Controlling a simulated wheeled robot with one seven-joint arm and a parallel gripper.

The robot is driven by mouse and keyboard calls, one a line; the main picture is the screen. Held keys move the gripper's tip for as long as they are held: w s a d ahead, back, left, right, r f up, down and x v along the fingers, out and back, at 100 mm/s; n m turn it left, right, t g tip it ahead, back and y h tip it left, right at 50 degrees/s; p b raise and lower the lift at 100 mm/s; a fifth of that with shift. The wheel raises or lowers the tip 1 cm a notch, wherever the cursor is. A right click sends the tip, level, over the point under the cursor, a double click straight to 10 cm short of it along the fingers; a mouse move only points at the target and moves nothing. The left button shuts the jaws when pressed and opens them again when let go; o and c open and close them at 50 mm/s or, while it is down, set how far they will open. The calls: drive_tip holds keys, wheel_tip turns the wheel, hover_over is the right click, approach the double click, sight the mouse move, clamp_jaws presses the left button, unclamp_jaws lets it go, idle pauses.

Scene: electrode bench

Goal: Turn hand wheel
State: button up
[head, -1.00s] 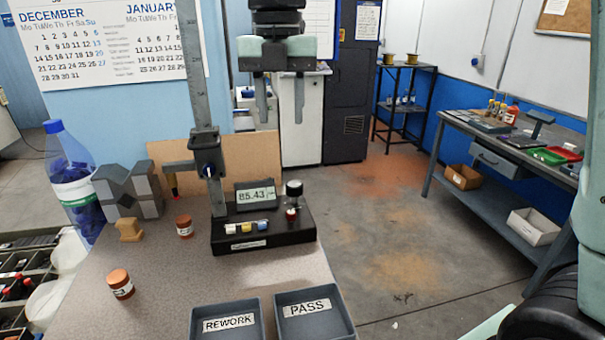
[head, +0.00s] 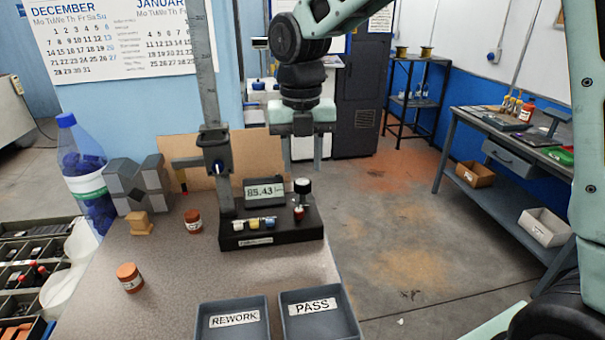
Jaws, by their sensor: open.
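A height gauge with a black base (head: 272,234) stands on the bench, with an upright grey column (head: 207,90). Its display (head: 264,192) reads 85.43. A small dark round knob (head: 303,186), which looks like the hand wheel, stands upright at the right end of the base. A red part shows just below it. My gripper (head: 303,165) points down with its two fingers apart and nothing between them. In the picture its fingertips are just above the knob. I cannot tell how far apart they are in depth.
REWORK (head: 264,304) and PASS (head: 354,322) trays lie at the bench front. Orange-brown jars (head: 130,278) (head: 193,222), a wooden piece (head: 140,224), grey V-shaped blocks (head: 122,177) and a blue bottle (head: 88,180) stand left of the gauge. Floor right of the bench is open.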

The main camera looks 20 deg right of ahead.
sight(303, 182)
drive_tip(key=shift+f, duration=2.2)
drive_tip(key=shift+c, duration=0.2)
drive_tip(key=c, duration=0.7)
drive_tip(key=shift+o, duration=0.2)
drive_tip(key=shift+r+m+p, duration=0.1)
drive_tip(key=shift+m+p, duration=0.2)
